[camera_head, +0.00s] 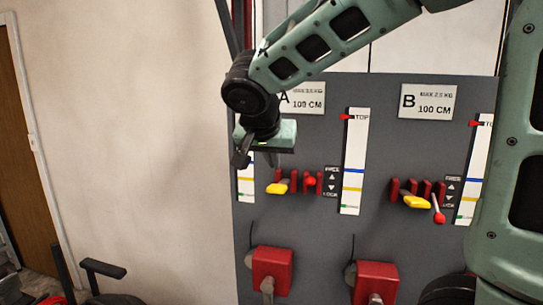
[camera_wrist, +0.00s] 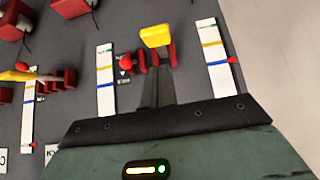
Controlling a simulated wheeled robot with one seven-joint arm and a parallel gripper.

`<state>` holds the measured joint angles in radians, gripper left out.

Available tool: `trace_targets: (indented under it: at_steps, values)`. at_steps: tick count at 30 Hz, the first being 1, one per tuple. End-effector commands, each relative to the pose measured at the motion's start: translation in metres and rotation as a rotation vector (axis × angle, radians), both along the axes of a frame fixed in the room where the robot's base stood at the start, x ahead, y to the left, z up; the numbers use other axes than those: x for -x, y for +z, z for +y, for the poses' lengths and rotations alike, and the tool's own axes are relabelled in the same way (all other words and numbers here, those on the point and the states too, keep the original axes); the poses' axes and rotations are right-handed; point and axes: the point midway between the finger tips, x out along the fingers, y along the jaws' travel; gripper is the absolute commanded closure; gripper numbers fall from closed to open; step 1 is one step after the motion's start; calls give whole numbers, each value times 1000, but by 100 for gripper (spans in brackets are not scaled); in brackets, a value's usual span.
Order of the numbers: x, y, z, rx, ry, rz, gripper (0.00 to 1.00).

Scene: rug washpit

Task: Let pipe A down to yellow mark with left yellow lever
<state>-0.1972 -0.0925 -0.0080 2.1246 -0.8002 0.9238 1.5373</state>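The left yellow lever (camera_head: 277,188) sticks out from red brackets under plate A (camera_head: 308,100). It also shows in the wrist view (camera_wrist: 156,36), where the picture is upside down. My gripper (camera_wrist: 160,72) looks shut, its dark fingers together, close in front of the lever; contact is unclear. In the head view my gripper (camera_head: 256,158) is above the lever. The left scale strip (camera_wrist: 218,55) has its red pointer (camera_wrist: 232,60) by the blue mark, on the top side of the yellow mark (camera_wrist: 210,43). My gripper partly hides this strip in the head view. I cannot make out pipe A itself.
A red-knobbed lever (camera_head: 311,181) sits just right of the yellow one, by a FREE/LOCK label (camera_head: 331,182). A's right strip (camera_head: 353,160) has its pointer at TOP. Section B (camera_head: 428,101) has a similar lever pair. Red boxes (camera_head: 272,268) project below. The wall at left is clear.

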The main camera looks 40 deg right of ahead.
Motion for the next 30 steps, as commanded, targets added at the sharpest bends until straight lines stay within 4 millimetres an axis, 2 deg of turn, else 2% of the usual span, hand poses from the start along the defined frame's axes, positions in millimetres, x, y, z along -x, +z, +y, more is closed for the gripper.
trace_targets:
  at_steps: [20, 30]
  values:
    - [-13, -33, -18, 0, 0, 0, 100]
    - [-13, -52, -17, 0, 0, -2, 100]
